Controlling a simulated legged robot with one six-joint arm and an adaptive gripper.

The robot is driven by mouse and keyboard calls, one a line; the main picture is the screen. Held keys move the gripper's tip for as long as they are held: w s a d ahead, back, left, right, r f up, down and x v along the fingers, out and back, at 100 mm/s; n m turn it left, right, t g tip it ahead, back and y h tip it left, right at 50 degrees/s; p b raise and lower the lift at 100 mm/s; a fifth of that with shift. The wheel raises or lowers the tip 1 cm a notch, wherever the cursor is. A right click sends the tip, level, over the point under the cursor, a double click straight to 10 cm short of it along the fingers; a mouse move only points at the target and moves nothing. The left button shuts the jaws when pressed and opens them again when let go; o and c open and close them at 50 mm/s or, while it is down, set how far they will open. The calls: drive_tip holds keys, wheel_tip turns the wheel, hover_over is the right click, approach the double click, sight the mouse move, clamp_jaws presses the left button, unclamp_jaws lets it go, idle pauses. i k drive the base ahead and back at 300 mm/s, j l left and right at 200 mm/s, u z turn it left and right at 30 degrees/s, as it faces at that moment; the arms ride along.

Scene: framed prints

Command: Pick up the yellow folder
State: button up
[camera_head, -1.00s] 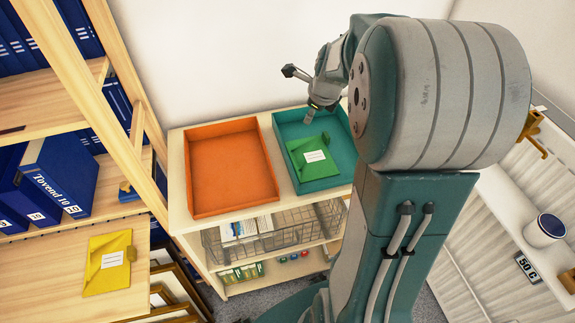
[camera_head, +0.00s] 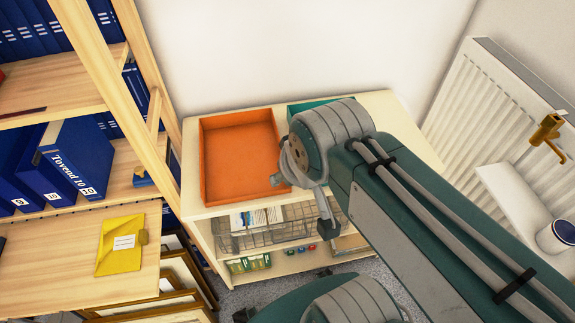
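The yellow folder (camera_head: 121,246) lies flat on the wooden shelf board at the lower left, with a white label on it. My arm crosses the right and middle of the view. Its wrist end hangs in front of the low shelf unit, to the right of the folder and well apart from it. My gripper's fingers cannot be made out clearly; a grey link (camera_head: 327,222) points down there. Whether the gripper is open or shut does not show.
An orange tray (camera_head: 240,160) and a mostly hidden teal tray (camera_head: 300,108) stand on the low unit. A wire basket (camera_head: 262,237) is below. Blue binders (camera_head: 80,165) fill the left shelves. A wooden upright (camera_head: 105,85) and leaning frames (camera_head: 165,300) are near the folder.

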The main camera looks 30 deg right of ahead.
sight(122, 240)
drive_tip(key=u, duration=1.9)
